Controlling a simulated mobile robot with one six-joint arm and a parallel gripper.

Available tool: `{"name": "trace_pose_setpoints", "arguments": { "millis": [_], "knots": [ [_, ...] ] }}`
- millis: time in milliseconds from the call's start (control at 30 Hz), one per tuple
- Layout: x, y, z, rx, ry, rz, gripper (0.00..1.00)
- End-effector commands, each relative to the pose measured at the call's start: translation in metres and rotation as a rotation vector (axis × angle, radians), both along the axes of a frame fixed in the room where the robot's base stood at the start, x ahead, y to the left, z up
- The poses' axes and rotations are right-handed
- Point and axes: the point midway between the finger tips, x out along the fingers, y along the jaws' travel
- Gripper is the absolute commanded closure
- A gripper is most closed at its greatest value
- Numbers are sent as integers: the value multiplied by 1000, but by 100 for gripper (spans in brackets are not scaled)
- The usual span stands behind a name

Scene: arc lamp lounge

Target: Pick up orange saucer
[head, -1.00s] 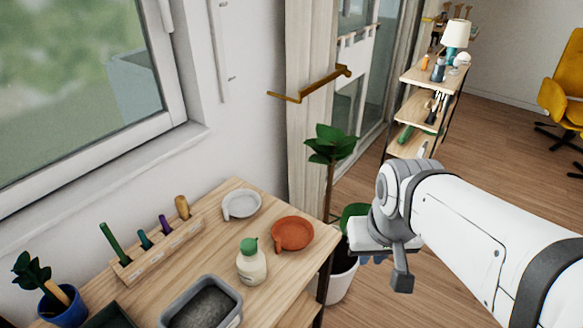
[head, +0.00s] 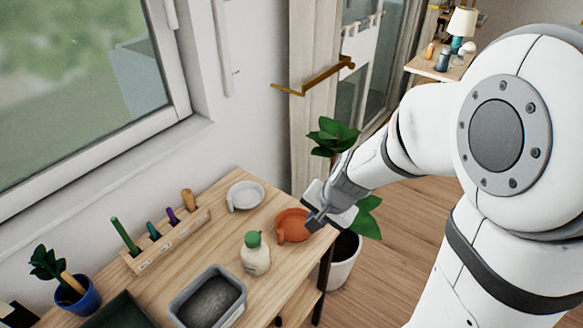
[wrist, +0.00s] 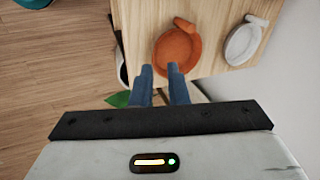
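The orange saucer (head: 290,226) lies flat near the right edge of the wooden table (head: 262,290). It is a round dish with a short handle, and it also shows in the wrist view (wrist: 177,50). My gripper (head: 314,222) is at the saucer's right rim in the head view. The head view hides part of the saucer's right side behind my gripper.
A white saucer (head: 246,195) lies behind the orange one. A cream bottle with a green cap (head: 255,258) stands in front left. A grey bin (head: 208,302), a wooden peg holder (head: 168,240) and a blue plant pot (head: 78,300) are further left. A potted plant (head: 342,262) stands beside the table.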

Motion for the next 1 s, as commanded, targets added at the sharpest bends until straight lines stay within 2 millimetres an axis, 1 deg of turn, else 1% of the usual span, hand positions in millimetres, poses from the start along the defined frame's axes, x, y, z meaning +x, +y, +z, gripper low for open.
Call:
{"name": "trace_pose_setpoints", "arguments": {
  "millis": [33, 100, 200, 333, 500, 767, 900, 1000],
  "knots": [
    [8, 5, -10, 15, 23, -66, 86],
    [18, 9, -26, 30, 42, -158, 86],
    [27, 11, -46, 36, 63, -268, 86],
    [33, 11, -63, 36, 78, -358, 86],
    [38, 12, -82, 33, 83, -396, 86],
    [48, 16, -109, 34, 82, -396, 86],
    [56, 19, -130, 34, 82, -396, 86],
    [59, 22, -141, 33, 82, -395, 86]
  ]
}}
